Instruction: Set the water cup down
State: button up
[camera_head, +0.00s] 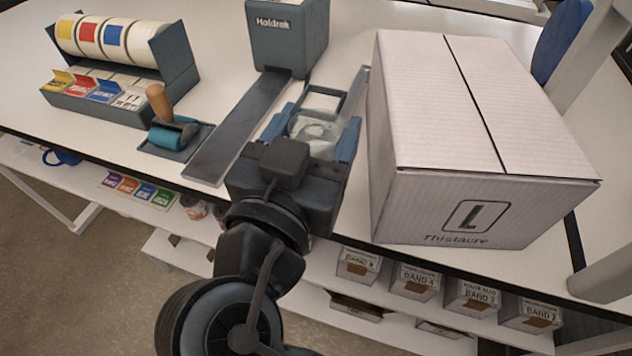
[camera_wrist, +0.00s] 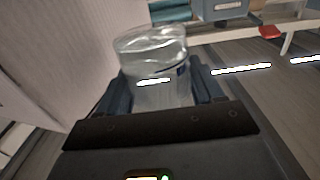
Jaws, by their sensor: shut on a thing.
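The water cup (camera_wrist: 152,62) is clear and see-through. It stands between the fingers of my gripper (camera_wrist: 160,88) in the wrist view, with one finger on each side. In the head view the cup (camera_head: 316,127) shows partly between the blue fingertips of my gripper (camera_head: 314,130), and the gripper body hides its near part. The gripper is shut on the cup. It is over the white table (camera_head: 400,20), between the grey tape strip and the large box. I cannot tell whether the cup touches the table.
A large white carton (camera_head: 470,130) stands close at the right of my gripper. A grey dispenser (camera_head: 288,32) with a long dark plate (camera_head: 238,125) is at the left and behind. A roller with a wooden handle (camera_head: 160,105) and a label roll holder (camera_head: 175,65) stand farther left.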

jog(key=shift+f, duration=3.7)
jog(key=shift+f, duration=0.1)
jog(key=o, duration=1.1)
